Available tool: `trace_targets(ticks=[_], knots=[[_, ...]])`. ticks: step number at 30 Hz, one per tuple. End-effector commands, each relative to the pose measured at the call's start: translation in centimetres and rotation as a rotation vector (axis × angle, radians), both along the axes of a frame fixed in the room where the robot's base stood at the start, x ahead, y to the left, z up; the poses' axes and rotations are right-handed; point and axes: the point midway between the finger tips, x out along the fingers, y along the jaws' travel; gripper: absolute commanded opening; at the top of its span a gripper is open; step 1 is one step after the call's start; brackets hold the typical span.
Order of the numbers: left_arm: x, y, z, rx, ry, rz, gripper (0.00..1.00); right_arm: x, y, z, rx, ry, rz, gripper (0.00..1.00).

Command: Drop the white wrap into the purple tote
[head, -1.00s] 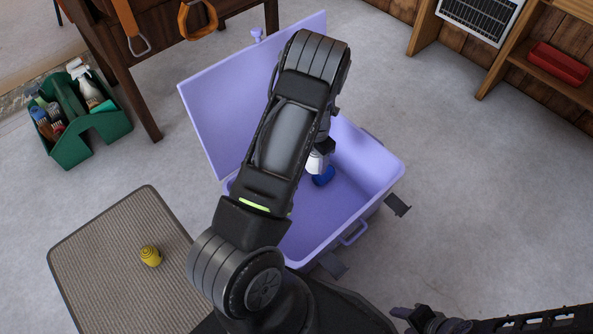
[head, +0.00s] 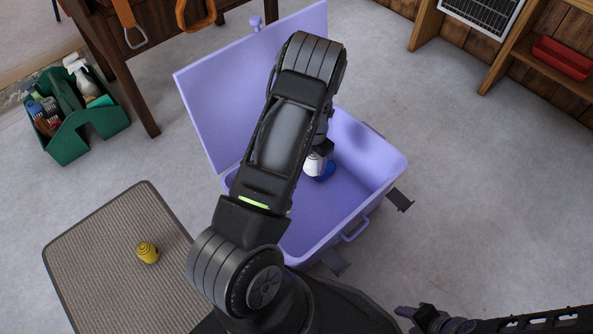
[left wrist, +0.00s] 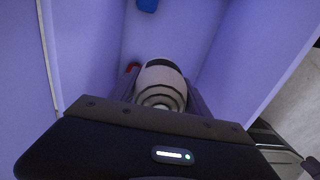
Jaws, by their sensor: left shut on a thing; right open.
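The purple tote (head: 376,152) stands open on the floor, its lid (head: 222,98) tilted back to the left. My left gripper (head: 322,146) reaches down into the tote opening, shut on the white wrap (head: 314,164). My arm hides part of the gripper and tote. In the left wrist view the wrap (left wrist: 160,84) shows as a pale roll with a dark ringed end, held between the fingers above the tote's inside. My right gripper (head: 412,315) is at the bottom edge, open and apart from the tote.
A blue item (head: 326,171) lies inside the tote; a small red item (left wrist: 132,68) shows beside the wrap. A yellow roll (head: 148,252) lies on the grey mat (head: 95,240). A green caddy (head: 72,140) stands left. Floor right of the tote is clear.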

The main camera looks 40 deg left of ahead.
Motion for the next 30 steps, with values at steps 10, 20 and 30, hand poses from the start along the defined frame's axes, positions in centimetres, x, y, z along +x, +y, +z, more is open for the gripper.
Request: trace_targets(ticks=[10,20,30], knots=[[0.0,0.0,-2.0,0.000,-0.001,0.001,0.13,0.4,-0.4,-1.7,-0.006,-0.007,-0.011,0.50],[0.0,0.0,-2.0,0.000,-0.001,0.000,0.66,0.4,-0.4,-1.6,-0.006,-0.007,-0.010,0.50],[0.0,0.0,-2.0,0.000,-0.001,0.000,0.81,0.4,-0.4,-1.6,-0.006,-0.007,-0.010,0.50]])
